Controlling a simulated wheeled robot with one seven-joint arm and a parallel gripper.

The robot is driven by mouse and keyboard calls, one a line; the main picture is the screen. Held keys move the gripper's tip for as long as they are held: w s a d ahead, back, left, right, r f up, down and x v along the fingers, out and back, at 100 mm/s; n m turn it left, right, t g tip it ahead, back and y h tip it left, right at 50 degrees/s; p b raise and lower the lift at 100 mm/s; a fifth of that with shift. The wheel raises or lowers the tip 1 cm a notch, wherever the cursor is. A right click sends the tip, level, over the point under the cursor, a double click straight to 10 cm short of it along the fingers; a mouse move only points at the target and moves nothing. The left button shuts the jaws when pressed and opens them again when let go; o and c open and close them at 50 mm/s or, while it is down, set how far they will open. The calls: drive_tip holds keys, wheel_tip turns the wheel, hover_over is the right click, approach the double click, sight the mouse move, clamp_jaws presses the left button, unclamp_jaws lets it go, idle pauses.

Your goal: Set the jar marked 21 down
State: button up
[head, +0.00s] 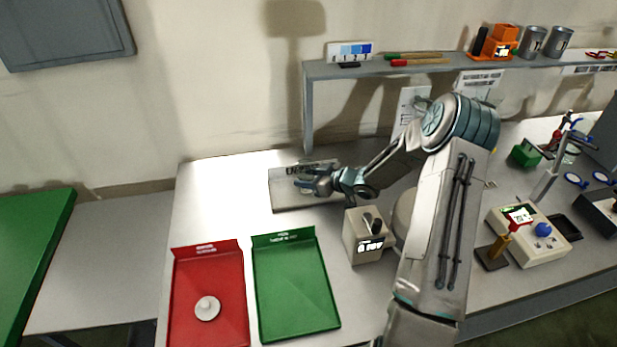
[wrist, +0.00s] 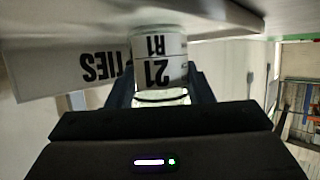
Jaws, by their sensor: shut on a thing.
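The jar marked 21 (wrist: 158,68) is between the fingers of my gripper (wrist: 160,92) in the wrist view. Its white label reads 21 and R1 upside down in that picture. My gripper (head: 318,186) is shut on the jar, over a grey tray (head: 285,203) at the back of the bench in the head view. A sign ending in "TIES" (wrist: 75,70) stands beside the jar. In the head view the jar is mostly hidden by my gripper. I cannot tell whether its base touches the tray.
A red tray (head: 190,290) holding a round white piece (head: 207,308) and an empty green tray (head: 295,290) lie at the front. A beige box (head: 366,240) stands right of my gripper. A shelf (head: 400,67) runs along the back. The bench left of the grey tray is clear.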

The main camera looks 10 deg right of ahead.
drive_tip(key=shift+f, duration=0.2)
drive_tip(key=shift+f, duration=0.1)
drive_tip(key=o, duration=1.1)
drive_tip(key=shift+r, duration=0.2)
drive_tip(key=b+v, duration=0.1)
drive_tip(key=v, duration=0.6)
drive_tip(key=shift+s+d, duration=0.2)
drive_tip(key=shift+s, duration=0.05)
